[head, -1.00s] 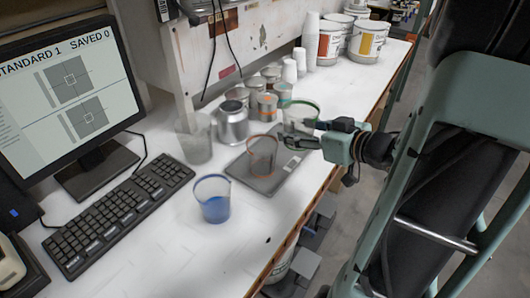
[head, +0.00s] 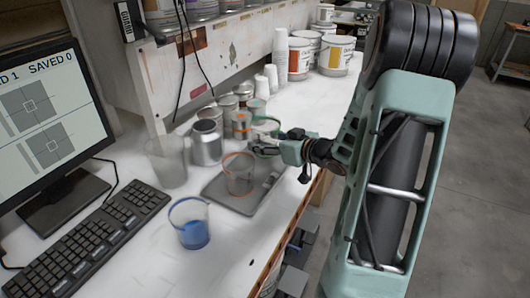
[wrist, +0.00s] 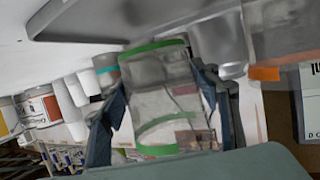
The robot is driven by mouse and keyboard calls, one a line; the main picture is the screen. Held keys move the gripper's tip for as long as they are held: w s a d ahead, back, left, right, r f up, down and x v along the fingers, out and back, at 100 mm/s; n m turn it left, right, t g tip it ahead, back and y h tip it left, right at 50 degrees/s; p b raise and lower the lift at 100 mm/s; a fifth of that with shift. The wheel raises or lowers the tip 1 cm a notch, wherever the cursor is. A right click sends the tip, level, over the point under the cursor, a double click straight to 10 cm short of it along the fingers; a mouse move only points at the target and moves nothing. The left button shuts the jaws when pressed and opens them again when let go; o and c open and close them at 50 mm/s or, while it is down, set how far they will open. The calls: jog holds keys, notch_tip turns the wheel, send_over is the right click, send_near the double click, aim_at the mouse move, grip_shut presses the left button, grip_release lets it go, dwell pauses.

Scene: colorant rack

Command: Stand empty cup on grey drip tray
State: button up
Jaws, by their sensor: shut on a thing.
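A clear cup with a green rim (head: 266,124) is held at the far side of the grey tray, and its inside looks empty. My gripper (head: 270,146) is shut on it. In the wrist view the green-rimmed cup (wrist: 160,105) sits between my gripper's fingers (wrist: 165,110), one on each side. I cannot tell whether its base touches the table. The grey drip tray (head: 238,205) lies flat on the table, and its edge shows in the wrist view (wrist: 95,22). A clear cup with an orange rim (head: 238,175) stands on the tray.
A blue-rimmed cup with blue liquid (head: 193,226) stands in front of the tray. A cloudy beaker (head: 166,162) and a metal can (head: 206,143) stand to its left. Several cans and white cups (head: 271,78) stand behind. The keyboard (head: 95,240) lies at left.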

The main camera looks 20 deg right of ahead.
jog(key=shift+w+f, duration=0.5)
jog(key=shift+f, duration=1.65)
jog(key=shift+b, duration=0.3)
jog(key=shift+f, duration=0.2)
jog(key=o, duration=1.2)
jog(key=shift+d, duration=0.1)
jog(key=shift+r, duration=0.25)
jog(key=v, duration=1.2)
jog(key=shift+p, duration=0.3)
